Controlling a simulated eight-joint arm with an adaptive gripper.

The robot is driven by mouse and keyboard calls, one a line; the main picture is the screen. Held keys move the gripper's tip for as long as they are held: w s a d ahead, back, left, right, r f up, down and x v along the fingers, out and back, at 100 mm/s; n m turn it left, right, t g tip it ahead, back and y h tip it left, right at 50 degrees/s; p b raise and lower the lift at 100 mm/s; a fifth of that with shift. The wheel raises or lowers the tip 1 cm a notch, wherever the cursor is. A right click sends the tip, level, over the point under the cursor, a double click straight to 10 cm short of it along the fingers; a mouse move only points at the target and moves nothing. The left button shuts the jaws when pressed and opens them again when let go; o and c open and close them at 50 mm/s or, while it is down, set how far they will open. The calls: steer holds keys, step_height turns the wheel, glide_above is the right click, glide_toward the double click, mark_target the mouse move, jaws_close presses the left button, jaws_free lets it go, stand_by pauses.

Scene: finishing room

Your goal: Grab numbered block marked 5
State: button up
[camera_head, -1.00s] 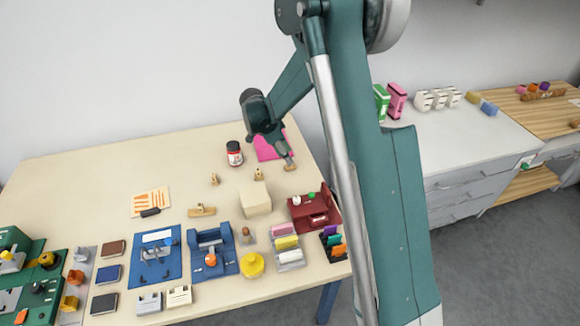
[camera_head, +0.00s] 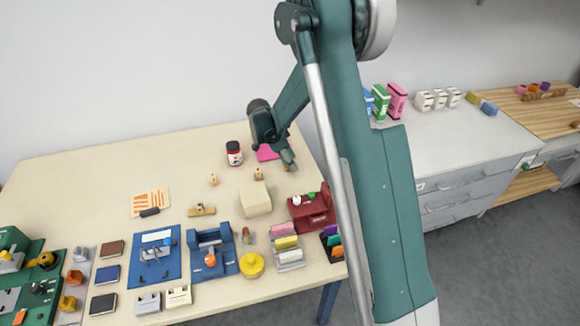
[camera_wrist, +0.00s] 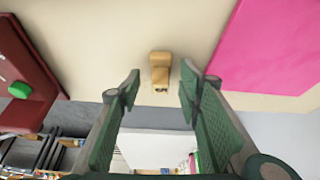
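In the wrist view a small wooden block (camera_wrist: 160,69) lies ahead of my fingertips, in line with the gap between them. A dark mark shows on its near end, too small to read surely. My gripper (camera_wrist: 159,88) is open and empty, one green finger to each side of the gap. In the head view my gripper (camera_head: 288,161) is low over the table's far right part, and I cannot clearly separate that block from the fingers. Two other small wooden blocks stand left of it, one nearer (camera_head: 258,174) and one farther (camera_head: 213,179); their marks are unreadable.
A pink sheet (camera_wrist: 275,45) lies right of the block in the wrist view. A dark red holder (camera_wrist: 25,65) is at left. A dark jar (camera_head: 234,153) stands left of my gripper. A cream box (camera_head: 255,201) and blue fixtures (camera_head: 211,252) are farther forward on the table (camera_head: 90,175).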

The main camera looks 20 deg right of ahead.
steer(key=c, duration=0.8)
steer(key=shift+c, duration=0.2)
steer(key=shift+r+p, duration=0.4)
steer(key=shift+r, duration=4.6)
